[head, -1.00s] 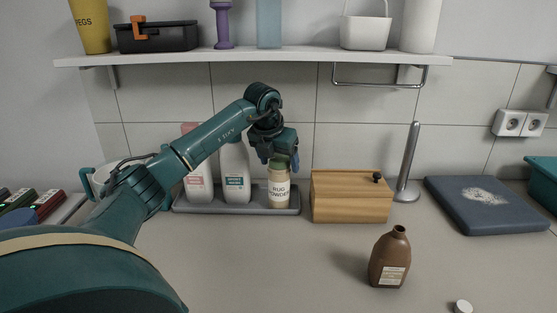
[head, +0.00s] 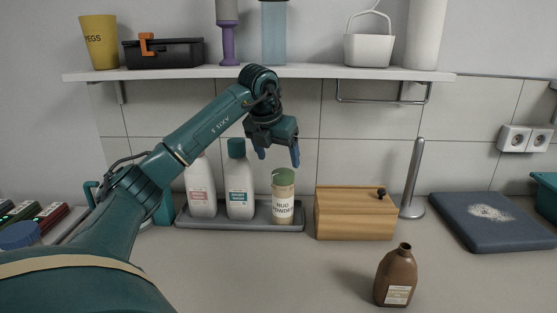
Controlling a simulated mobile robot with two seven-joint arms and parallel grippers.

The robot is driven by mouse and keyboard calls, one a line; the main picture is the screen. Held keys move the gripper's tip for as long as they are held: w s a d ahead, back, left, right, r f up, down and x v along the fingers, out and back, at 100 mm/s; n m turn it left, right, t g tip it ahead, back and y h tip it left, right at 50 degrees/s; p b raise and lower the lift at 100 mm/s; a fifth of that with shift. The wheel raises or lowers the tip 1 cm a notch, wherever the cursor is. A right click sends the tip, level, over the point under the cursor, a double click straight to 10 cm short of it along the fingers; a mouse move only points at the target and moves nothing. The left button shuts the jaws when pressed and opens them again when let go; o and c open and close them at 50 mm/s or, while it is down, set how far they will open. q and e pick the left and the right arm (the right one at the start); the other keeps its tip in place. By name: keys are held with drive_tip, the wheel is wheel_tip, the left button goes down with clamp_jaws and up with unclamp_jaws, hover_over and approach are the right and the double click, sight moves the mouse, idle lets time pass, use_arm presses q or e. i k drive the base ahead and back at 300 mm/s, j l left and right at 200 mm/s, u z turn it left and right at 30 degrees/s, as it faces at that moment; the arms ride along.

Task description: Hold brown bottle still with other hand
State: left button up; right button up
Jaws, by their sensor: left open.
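The brown bottle (head: 396,275) stands upright and uncapped on the counter at the lower right in the head view, with a pale label on its front. My left gripper (head: 278,158) is open and empty. It hangs above the green-lidded powder jar (head: 283,197), apart from it, and is well to the left of and higher than the brown bottle. My right gripper is not in view. Nothing touches the brown bottle.
A grey tray (head: 240,222) holds the jar and two white bottles (head: 239,190). A wooden box (head: 355,213), a steel stand (head: 413,180) and a dark blue board (head: 490,220) stand behind the brown bottle. A shelf (head: 320,72) runs above. Counter left of the bottle is clear.

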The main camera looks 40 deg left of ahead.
sight(395, 284)
drive_tip(key=k, duration=1)
